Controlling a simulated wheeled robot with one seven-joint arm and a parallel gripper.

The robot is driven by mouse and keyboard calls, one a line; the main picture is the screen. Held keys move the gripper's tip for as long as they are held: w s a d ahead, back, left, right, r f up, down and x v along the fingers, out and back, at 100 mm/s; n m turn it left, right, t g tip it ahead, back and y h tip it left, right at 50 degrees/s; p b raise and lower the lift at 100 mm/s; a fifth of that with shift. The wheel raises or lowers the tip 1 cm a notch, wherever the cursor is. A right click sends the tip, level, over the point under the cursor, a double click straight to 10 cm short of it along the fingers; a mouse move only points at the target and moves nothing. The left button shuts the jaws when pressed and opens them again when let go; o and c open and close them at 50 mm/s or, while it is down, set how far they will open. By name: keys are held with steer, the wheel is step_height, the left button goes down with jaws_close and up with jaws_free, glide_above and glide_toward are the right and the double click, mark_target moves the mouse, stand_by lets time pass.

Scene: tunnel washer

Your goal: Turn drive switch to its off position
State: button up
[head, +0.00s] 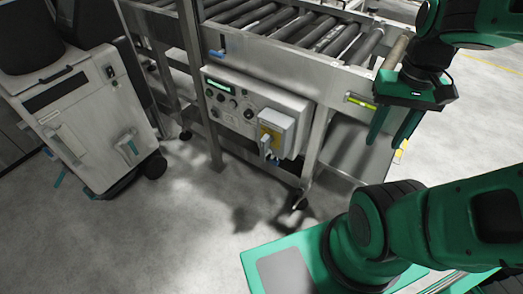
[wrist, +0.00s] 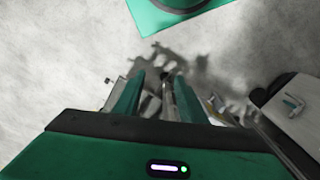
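The control panel (head: 225,100) is a pale box under the roller conveyor in the head view. A lever-like handle (head: 267,152) shows at the lower front of that box. I cannot tell for sure which control is the drive switch, nor read its position. My gripper (head: 384,142) is right of the panel and apart from it. Its fingers point down, spread and empty; they also show in the wrist view (wrist: 159,76).
The roller conveyor (head: 290,40) runs above the panel, with metal legs around it. A pale wheeled cabinet (head: 90,125) with handles stands at the left. A lower metal plate (head: 350,150) is right of the panel. The floor (head: 190,215) in front is clear.

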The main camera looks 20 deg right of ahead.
steer(key=w+a+f+n+g+h, duration=0.25)
steer(key=w+f+n, duration=0.3)
steer(key=w, duration=0.45)
steer(key=n+t+h, duration=1.2)
steer(key=n+t, duration=0.1)
steer(key=n, duration=1.3)
glide_toward(262, 152)
steer(key=x, duration=1)
steer(key=shift+w+d, duration=0.25)
steer(key=shift+w, duration=0.05)
steer(key=shift+c, duration=0.4)
